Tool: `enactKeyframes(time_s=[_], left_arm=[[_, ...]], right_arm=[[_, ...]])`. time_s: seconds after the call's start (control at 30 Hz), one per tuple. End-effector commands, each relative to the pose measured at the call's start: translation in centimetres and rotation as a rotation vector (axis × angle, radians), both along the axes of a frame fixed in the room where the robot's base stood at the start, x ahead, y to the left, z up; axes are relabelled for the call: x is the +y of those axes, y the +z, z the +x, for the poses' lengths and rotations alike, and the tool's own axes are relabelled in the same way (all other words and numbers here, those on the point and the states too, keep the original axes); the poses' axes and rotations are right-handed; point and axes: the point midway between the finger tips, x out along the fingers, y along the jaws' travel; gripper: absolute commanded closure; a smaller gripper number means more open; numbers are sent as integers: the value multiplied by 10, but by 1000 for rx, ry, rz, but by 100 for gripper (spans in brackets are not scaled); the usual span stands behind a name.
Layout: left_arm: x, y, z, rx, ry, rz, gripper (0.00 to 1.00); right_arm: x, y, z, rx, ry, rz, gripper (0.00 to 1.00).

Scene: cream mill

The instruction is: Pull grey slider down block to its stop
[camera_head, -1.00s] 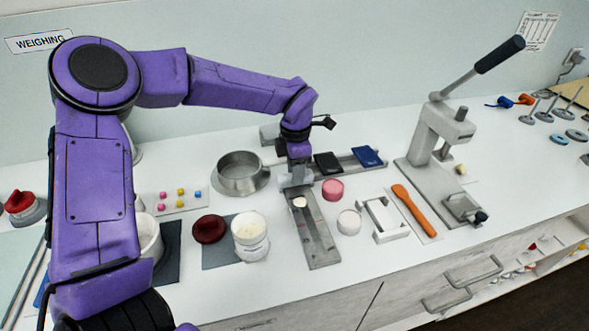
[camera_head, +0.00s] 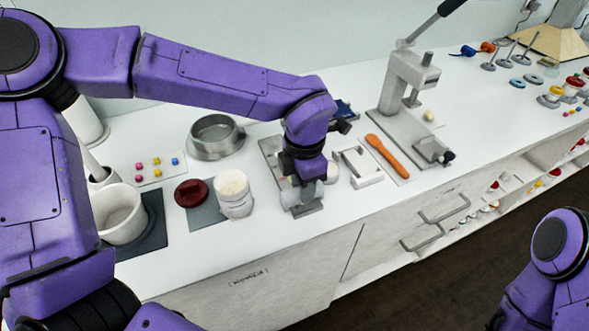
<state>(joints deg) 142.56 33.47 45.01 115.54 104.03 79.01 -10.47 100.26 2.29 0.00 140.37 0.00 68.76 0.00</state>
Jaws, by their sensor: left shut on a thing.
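The grey grooved block (camera_head: 270,147) lies on the white counter, running from back to front. My left gripper (camera_head: 302,194) points down over the near end of the block and is shut on the grey slider. The gripper and wrist hide the slider almost wholly, and most of the groove too. A short piece of the block's near end shows in front of the fingers. I cannot tell whether the slider touches its stop. Part of my right arm shows at the lower right, but its gripper is out of the picture.
A white jar (camera_head: 234,195) and a dark red lid (camera_head: 191,192) stand left of the block. A white frame (camera_head: 357,168) and an orange spatula (camera_head: 387,155) lie to the right. A lever press (camera_head: 405,90) stands farther right. The counter's front edge is close to the block.

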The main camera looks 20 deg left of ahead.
Motion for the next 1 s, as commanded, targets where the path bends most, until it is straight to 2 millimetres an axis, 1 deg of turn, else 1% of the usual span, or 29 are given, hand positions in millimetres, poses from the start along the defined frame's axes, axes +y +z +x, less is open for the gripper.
enactKeyframes(time_s=[0.13, 0.43, 0.47, 0.5, 0.53, 0.83, 0.93, 1.0], left_arm=[[-5, 0, -4, -1, 1, -2, 100], [-7, 0, -5, 2, -2, -2, 100], [-7, 0, -5, 2, -2, -2, 60], [-7, 0, -5, 2, -3, -2, 47], [-7, 0, -5, 2, -3, -2, 40], [-6, 2, -4, -1, -1, -2, 40], [-6, 14, -3, -4, 0, -2, 40], [-6, 30, -4, -5, 1, -2, 40]], right_arm=[[0, 0, 0, 0, 0, 0, 51], [0, 0, 0, 0, 0, 0, 51], [0, 0, 0, 0, 0, 0, 51], [0, 0, 0, 0, 0, 0, 51], [0, 0, 0, 0, 0, 0, 51], [0, 0, 0, 0, 0, 0, 51], [0, -1, 0, 0, 0, 0, 51], [0, -1, 0, 0, 0, 0, 51]])
